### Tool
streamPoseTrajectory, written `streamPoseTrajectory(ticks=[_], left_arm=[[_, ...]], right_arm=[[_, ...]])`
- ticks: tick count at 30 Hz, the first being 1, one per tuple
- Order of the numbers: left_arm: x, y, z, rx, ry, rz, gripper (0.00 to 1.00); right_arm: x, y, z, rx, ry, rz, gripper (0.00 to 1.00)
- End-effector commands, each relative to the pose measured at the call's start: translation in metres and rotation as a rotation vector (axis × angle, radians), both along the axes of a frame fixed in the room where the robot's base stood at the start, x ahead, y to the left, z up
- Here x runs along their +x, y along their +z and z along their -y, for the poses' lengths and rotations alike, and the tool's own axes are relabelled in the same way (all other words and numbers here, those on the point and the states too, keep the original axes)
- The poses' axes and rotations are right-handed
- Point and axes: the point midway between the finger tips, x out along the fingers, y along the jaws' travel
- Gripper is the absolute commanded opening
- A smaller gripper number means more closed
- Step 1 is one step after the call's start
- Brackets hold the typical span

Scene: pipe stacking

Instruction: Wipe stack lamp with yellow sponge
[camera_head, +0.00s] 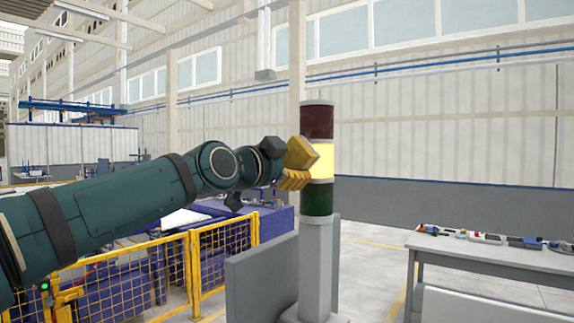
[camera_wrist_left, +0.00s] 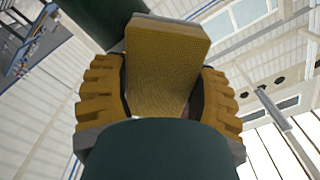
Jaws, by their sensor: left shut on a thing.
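The stack lamp (camera_head: 317,160) stands upright on a grey post in the head view, with a dark red section on top, a lit pale yellow one in the middle and a dark green one below. My left gripper (camera_head: 298,165) is at the left side of the lamp, level with the yellow section. It is shut on the yellow sponge (camera_head: 304,153). In the left wrist view the sponge (camera_wrist_left: 168,55) sits between the two ridged yellow fingers (camera_wrist_left: 165,92). The sponge is at the lamp's edge; I cannot tell whether they touch. My right gripper is not in view.
A grey panel (camera_head: 262,277) stands beside the lamp post (camera_head: 316,262). A yellow mesh fence (camera_head: 130,280) runs along the lower left. A workbench (camera_head: 480,252) with small tools is at the right. The space right of the lamp is clear.

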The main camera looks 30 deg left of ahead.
Motion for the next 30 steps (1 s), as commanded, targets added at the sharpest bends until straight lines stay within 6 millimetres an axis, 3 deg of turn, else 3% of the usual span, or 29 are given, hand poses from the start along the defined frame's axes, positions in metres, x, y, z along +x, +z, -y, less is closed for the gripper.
streamPoseTrajectory(ticks=[9,24,30], left_arm=[[0.003,0.001,0.002,-0.001,0.001,-0.001,0.34],[-0.002,0.001,0.038,0.001,0.001,-0.001,0.34],[-0.002,0.003,0.04,0.0,0.0,0.0,0.34]], right_arm=[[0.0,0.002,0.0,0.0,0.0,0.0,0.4],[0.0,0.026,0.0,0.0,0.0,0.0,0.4],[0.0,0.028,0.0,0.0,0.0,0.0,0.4]])
